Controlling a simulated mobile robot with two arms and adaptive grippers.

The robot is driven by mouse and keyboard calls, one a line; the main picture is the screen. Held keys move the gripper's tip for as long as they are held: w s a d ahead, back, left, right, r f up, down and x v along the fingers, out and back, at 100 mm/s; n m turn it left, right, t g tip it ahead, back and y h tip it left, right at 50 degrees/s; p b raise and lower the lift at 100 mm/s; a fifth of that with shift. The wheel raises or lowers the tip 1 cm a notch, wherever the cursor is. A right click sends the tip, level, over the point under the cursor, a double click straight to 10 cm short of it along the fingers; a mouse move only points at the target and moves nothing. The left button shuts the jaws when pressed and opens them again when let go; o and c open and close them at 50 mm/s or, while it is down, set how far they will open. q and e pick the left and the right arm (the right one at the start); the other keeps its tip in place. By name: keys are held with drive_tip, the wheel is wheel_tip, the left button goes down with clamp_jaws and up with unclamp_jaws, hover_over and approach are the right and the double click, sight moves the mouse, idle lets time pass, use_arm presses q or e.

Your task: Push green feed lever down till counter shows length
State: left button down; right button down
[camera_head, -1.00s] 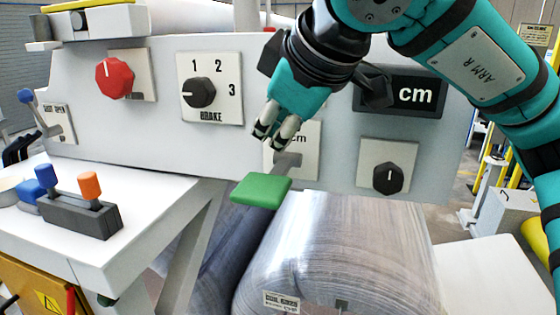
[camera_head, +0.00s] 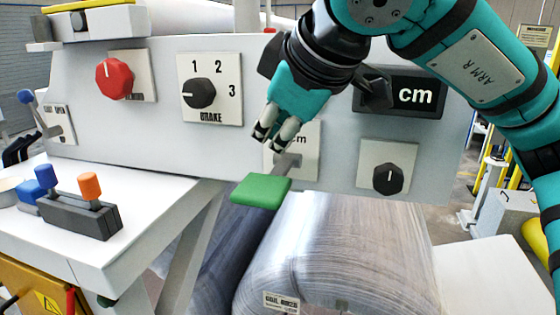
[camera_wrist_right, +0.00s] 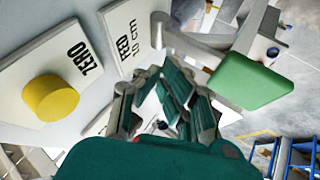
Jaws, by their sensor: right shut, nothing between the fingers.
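The green feed lever (camera_head: 261,191) sticks out from its plate (camera_head: 305,140) on the machine panel, its flat paddle toward me. It also shows in the right wrist view (camera_wrist_right: 252,82), to the right of the fingers, with the label "FEED 10 cm". My right gripper (camera_head: 272,138) is shut and empty, just above the paddle, with a gap between fingertips and paddle. In the right wrist view its fingers (camera_wrist_right: 172,105) point toward the panel. The counter (camera_head: 400,94) shows "cm"; my right gripper hides its digits. My left gripper is not in view.
A red knob (camera_head: 114,78), a brake selector (camera_head: 200,93) and a black knob (camera_head: 387,177) are on the panel. A wrapped coil (camera_head: 345,250) lies below the lever. A yellow ZERO button (camera_wrist_right: 50,97) shows in the right wrist view. A white table (camera_head: 130,235) stands at left.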

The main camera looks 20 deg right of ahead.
sight(276, 167)
drive_tip(key=shift+f, duration=0.35)
drive_tip(key=shift+f+b, duration=0.45)
drive_tip(key=shift+f, duration=0.15)
idle(0.7)
idle(0.5)
drive_tip(key=shift+r+p, duration=1.05)
wheel_tip(276, 167, up, 5)
drive_tip(key=p, duration=0.4)
drive_tip(key=shift+w+d+p, duration=0.1)
drive_tip(key=shift+w+p, duration=0.05)
drive_tip(key=shift+p, duration=0.15)
